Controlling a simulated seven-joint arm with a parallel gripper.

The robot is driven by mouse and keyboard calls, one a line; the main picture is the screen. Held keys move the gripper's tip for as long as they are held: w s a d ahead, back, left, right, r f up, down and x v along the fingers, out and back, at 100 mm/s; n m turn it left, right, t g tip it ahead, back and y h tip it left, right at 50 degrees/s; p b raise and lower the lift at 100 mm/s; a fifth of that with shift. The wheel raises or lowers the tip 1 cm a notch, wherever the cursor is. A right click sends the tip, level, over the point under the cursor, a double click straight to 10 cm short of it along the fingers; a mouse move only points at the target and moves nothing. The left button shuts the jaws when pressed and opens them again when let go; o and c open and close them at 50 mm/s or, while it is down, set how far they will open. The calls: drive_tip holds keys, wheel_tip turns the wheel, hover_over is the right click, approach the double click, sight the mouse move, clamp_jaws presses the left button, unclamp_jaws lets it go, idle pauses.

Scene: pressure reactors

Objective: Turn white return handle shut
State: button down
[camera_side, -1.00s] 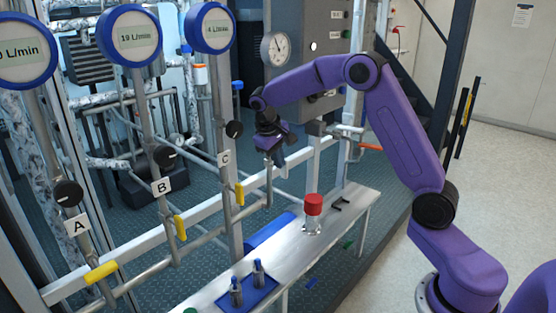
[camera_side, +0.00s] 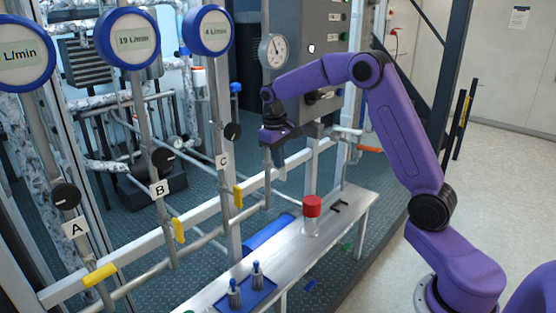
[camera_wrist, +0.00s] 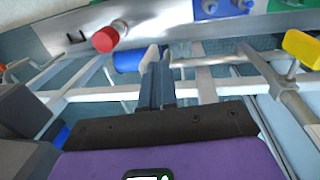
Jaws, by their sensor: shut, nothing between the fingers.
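A white handle (camera_side: 348,131) shows in the side view on the pipework at the right end of the frame, just above an orange handle (camera_side: 369,149).
A steel bench (camera_side: 262,262) holds a red-capped vessel (camera_side: 312,207) and a blue tray (camera_side: 262,293) with two small bottles. Yellow handles (camera_side: 238,196) sit on the pipes to the left. A control box with a gauge (camera_side: 272,51) stands behind my gripper.

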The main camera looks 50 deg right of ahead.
drive_tip(key=shift+d+r+y, duration=0.1)
drive_tip(key=shift+d+y, duration=0.35)
drive_tip(key=shift+y, duration=0.35)
drive_tip(key=shift+d+r+y, duration=0.1)
drive_tip(key=shift+d+y, duration=0.3)
drive_tip(key=shift+y, duration=0.4)
drive_tip(key=shift+d, duration=0.1)
drive_tip(key=shift+d+f, duration=0.1)
drive_tip(key=shift+d, duration=0.45)
drive_tip(key=shift+r, duration=0.2)
